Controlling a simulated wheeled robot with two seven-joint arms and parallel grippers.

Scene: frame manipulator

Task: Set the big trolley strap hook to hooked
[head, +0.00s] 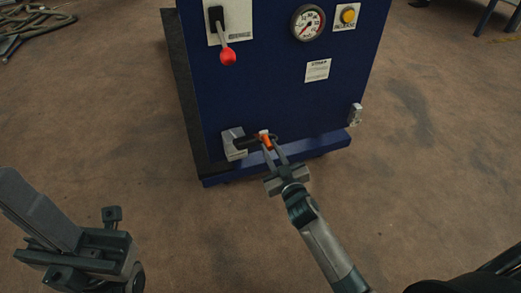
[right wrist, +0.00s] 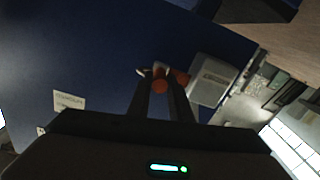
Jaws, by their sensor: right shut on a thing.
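A dark strap hook with an orange end (head: 265,142) sits low on the front of the blue cabinet (head: 275,95), beside a pale grey plate (head: 233,146). My right gripper (head: 268,146) is shut on the orange end, its fingers reaching up from below. In the right wrist view the orange part (right wrist: 160,85) shows at the fingertips, with the grey plate (right wrist: 212,78) to its right. Whether the hook is engaged is hard to see behind the fingers. My left gripper (head: 75,240) hangs at the lower left, away from the cabinet; its jaw opening is unclear.
A small metal bracket (head: 355,114) is at the cabinet's lower right. A red-knobbed lever (head: 228,56), a gauge (head: 308,22) and a yellow button (head: 348,15) are higher up. A blue base ledge (head: 285,158) juts out below. The brown floor around is mostly clear.

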